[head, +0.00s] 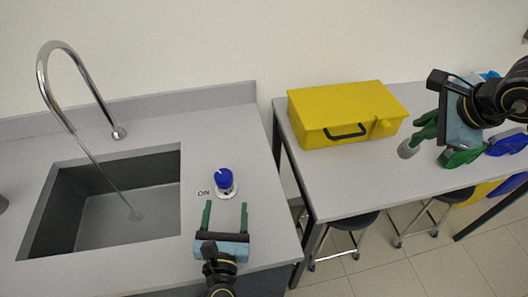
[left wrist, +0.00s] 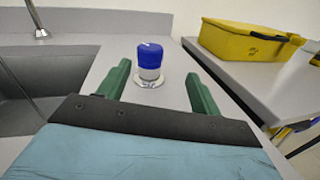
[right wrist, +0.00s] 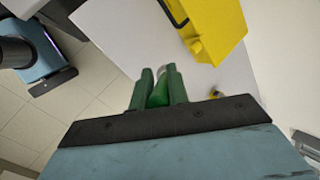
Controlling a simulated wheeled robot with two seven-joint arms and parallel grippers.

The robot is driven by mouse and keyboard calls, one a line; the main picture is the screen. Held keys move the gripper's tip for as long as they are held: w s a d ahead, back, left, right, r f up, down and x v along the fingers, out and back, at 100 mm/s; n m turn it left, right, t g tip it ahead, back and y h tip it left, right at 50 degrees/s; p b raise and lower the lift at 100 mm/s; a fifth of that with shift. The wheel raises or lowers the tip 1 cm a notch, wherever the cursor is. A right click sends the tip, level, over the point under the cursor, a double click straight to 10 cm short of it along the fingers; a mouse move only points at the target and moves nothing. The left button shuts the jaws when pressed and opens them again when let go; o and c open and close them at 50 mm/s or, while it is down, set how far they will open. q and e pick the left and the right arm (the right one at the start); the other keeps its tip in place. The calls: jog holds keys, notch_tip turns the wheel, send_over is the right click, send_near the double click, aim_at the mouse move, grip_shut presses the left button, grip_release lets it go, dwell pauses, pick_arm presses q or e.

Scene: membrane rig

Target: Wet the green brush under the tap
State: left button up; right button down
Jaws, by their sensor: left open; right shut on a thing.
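The tap (head: 62,105) arches over the sink at the left, and a thin line like a water stream (head: 105,180) runs from its spout to the sink floor. A blue knob (head: 223,180) stands on the counter beside the word ON; the left wrist view also shows it (left wrist: 150,58). My left gripper (head: 225,212) is open, its fingers short of the knob and to either side of it. My right gripper (head: 424,126) is shut on the green brush (right wrist: 160,92) over the right table. A grey tip (head: 408,150), seemingly the brush's head, points down; the fingers partly hide the brush.
A yellow box (head: 345,115) with a black handle stands on the right table (head: 330,180). Blue items (head: 508,143) lie at that table's right. A gap separates the counter from the table, with stools (head: 352,222) below. The dark sink (head: 100,235) is otherwise empty.

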aim_at(224, 169)
pick_arm(q)
jog(key=shift+w+a+f+n+y, duration=0.2)
jog(key=shift+n+y, duration=0.15)
jog(key=shift+n, duration=0.2)
jog(key=shift+w+a+f+n+y, duration=0.15)
jog(key=shift+n+y, duration=0.2)
jog(key=shift+n, duration=0.2)
jog(key=shift+w+a+r, duration=0.1)
jog(key=shift+w+r, duration=0.05)
jog(key=shift+w, duration=0.05)
jog(key=w, duration=0.3)
jog(key=w+a+p, duration=0.1)
jog(key=w, duration=0.7)
jog(key=shift+a, duration=0.35)
pick_arm(e)
jog(key=shift+w+r, duration=0.3)
jog(key=shift+r, duration=0.55)
pick_arm(q)
jog(key=shift+c, duration=0.5)
jog(key=c, duration=0.9)
